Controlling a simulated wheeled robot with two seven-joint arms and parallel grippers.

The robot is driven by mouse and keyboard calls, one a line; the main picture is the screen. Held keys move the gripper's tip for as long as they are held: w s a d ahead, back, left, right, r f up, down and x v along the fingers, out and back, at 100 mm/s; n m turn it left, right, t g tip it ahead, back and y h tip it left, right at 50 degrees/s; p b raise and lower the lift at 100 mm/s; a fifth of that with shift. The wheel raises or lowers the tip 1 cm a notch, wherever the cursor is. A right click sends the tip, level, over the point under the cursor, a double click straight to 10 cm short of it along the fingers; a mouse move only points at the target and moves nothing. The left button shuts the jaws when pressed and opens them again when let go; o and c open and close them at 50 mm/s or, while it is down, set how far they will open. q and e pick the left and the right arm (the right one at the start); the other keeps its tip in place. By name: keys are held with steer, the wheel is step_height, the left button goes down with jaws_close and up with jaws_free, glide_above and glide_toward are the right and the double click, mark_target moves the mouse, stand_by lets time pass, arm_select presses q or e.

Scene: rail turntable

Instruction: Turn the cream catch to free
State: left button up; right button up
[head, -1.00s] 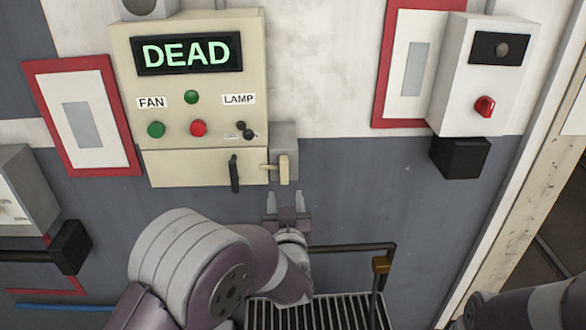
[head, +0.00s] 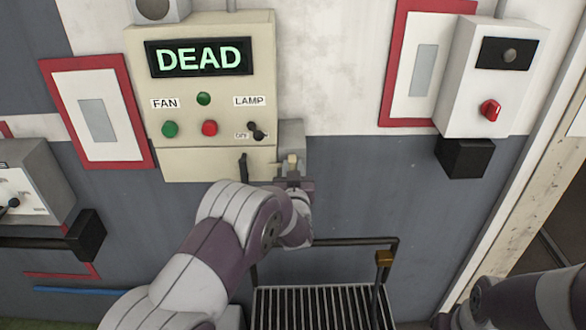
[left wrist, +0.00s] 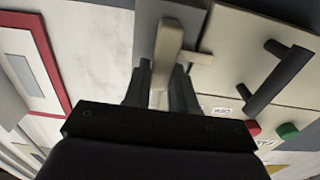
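The cream catch (head: 292,160) is a short pale lever on a grey block at the lower right of the cream control box (head: 205,165). It points down in the head view. In the left wrist view the catch (left wrist: 168,45) shows close up, with a cream bar reaching from it to the right. My left gripper (head: 292,174) is at the catch, with one finger on each side of it. The fingers look apart; whether they touch the catch is hard to see. My right arm shows at the lower right, but its gripper is out of view.
A black handle (head: 243,168) on the box is close left of my left gripper. The box's display reads DEAD (head: 199,57). Below are a dark rail (head: 350,241) and a slatted grating (head: 315,305).

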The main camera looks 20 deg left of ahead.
arm_select(q)
jaws_close()
steer(key=m+b, duration=0.1)
steer(key=m, duration=0.1)
steer(key=shift+d+f+m+b, duration=0.15)
steer(key=shift+m+b, duration=0.25)
steer(key=m, duration=0.5)
steer(key=d+f+m+b, duration=0.1)
steer(key=m, duration=0.9)
steer(key=shift+w+d+f+b, duration=0.15)
steer(key=shift+w+f+b, duration=0.1)
steer(key=shift+b, duration=0.05)
